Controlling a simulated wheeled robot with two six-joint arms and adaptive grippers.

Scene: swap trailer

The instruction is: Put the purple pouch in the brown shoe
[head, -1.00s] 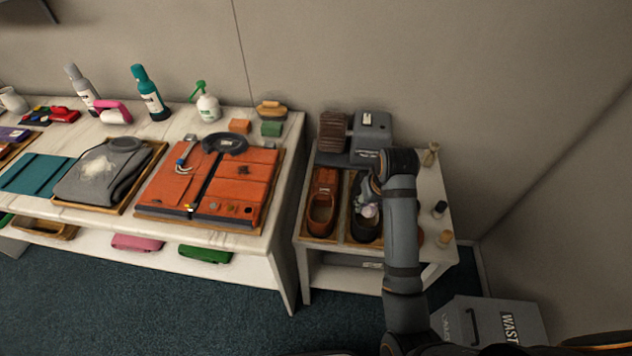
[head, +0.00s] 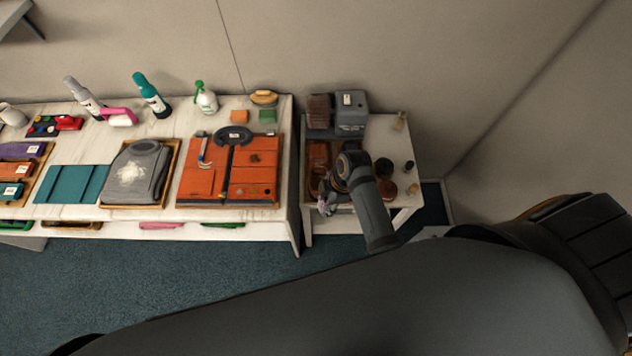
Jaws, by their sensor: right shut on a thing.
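The brown shoe (head: 318,152) lies in a tray on the small side table, partly covered by my right arm and gripper. My right gripper (head: 326,206) is over the front of that table, at the near end of the brown shoe. It is shut on a small pale purple pouch (head: 323,200), which is mostly hidden by the fingers. I cannot tell whether the pouch touches the shoe. The dark shoe beside it is largely hidden behind my right arm. My left gripper is not in view.
A grey machine (head: 350,115) stands at the back of the side table.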

